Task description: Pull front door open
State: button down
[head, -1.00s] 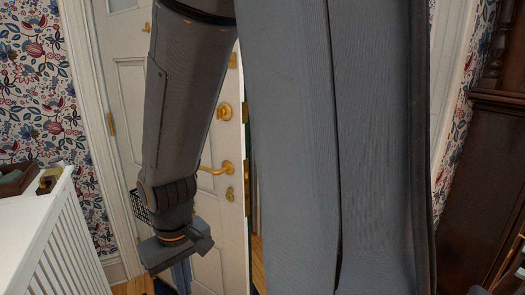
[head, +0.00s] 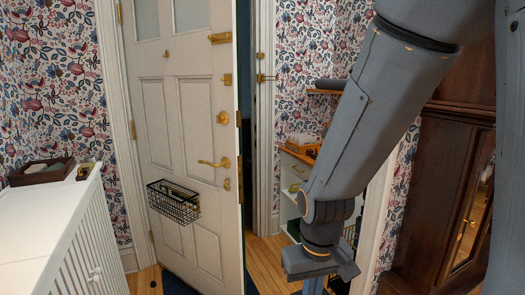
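The front door (head: 205,232) is a white panelled door with brass fittings. Its hinges are on the left, and it stands ajar, with a dark gap between its right edge and the frame (head: 264,120). The brass lever handle (head: 214,163) is on its right side, with a round brass lock (head: 222,117) above. A black wire basket (head: 173,202) hangs on the door. My gripper (head: 313,285) hangs down to the right of the door, apart from the handle. Its fingertips are cut off by the bottom edge, so its opening is hidden.
A white railing cabinet (head: 75,235) with a small brown tray (head: 42,171) stands at left. A white shelf unit (head: 292,178) is behind my arm. A dark wooden clock case (head: 450,190) stands at right. Some wooden floor (head: 266,262) shows between door and shelf.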

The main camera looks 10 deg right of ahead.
aim_at(176, 98)
jog(key=z, duration=0.45)
jog(key=i, duration=0.6)
jog(key=z, duration=0.55)
jog(key=i, duration=0.8)
jog(key=u, duration=0.75)
jog(key=i, duration=0.75)
jog(key=u, duration=0.75)
